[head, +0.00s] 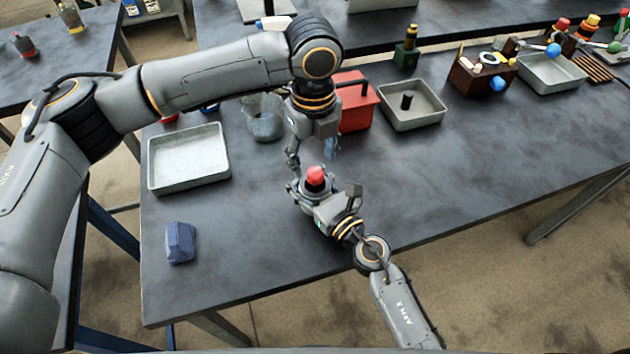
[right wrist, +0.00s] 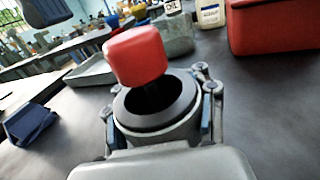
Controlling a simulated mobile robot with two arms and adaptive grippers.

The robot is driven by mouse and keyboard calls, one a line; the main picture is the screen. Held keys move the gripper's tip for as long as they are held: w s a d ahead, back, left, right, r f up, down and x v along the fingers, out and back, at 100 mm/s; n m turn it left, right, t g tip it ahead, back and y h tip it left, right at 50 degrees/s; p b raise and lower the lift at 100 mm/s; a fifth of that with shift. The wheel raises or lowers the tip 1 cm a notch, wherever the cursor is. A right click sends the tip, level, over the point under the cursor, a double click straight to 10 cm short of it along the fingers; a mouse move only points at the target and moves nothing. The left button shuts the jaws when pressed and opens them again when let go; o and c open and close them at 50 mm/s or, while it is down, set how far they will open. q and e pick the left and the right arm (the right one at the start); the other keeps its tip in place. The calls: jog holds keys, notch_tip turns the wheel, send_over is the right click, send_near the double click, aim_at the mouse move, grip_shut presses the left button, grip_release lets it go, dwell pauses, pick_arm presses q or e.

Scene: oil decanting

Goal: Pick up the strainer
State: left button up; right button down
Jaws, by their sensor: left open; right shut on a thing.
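A red knob on a dark stem (head: 315,176) stands up from the black-rimmed opening of a round grey cup. I take this red-topped piece to be the strainer, though its lower part is hidden inside the cup. The knob (right wrist: 136,55) and the cup (right wrist: 157,107) also show in the right wrist view. My right gripper (head: 318,190) is shut around the cup, with a finger on each side. My left gripper (head: 312,156) is open, pointing down just above the red knob, apart from it as far as I can tell.
A wooden box (head: 481,78) stands farther right. The table's front middle is clear.

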aim_at(314, 170)
pick_arm(q)
notch_tip(314, 170, down, 5)
jog(key=shift+w+f, duration=0.1)
jog(key=shift+c, duration=0.4)
grip_shut()
notch_tip(314, 170, up, 10)
jog(key=shift+r, duration=0.1)
dwell(0.3)
pick_arm(e)
jog(key=shift+c, duration=2)
grip_release()
